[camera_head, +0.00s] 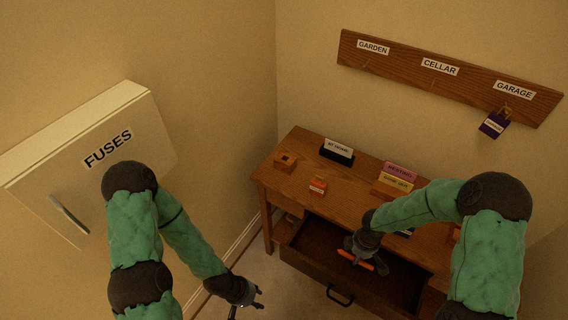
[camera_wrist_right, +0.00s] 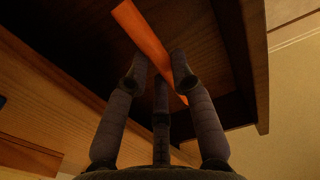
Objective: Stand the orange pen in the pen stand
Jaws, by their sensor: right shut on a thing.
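The orange pen (camera_head: 347,256) is at the open drawer of the desk, and it also shows in the right wrist view (camera_wrist_right: 143,33). My right gripper (camera_head: 368,262) is over the drawer. In the wrist view its fingers (camera_wrist_right: 160,80) are closed around the pen, which runs slantwise between them. I cannot tell how far the pen is above the drawer floor. The pen stand looks to be the small wooden block with a dark hole (camera_head: 286,161), at the desktop's left back corner. My left gripper (camera_head: 250,302) is low beside the desk, empty, with its fingers spread.
The desk's open drawer (camera_head: 330,274) juts forward. On the desktop are an orange-and-white box (camera_head: 318,186), a black sign holder (camera_head: 337,154) and pink and yellow cards (camera_head: 399,173). The fuse cabinet (camera_head: 140,145) is on the left wall, a key board (camera_head: 400,62) on the back wall.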

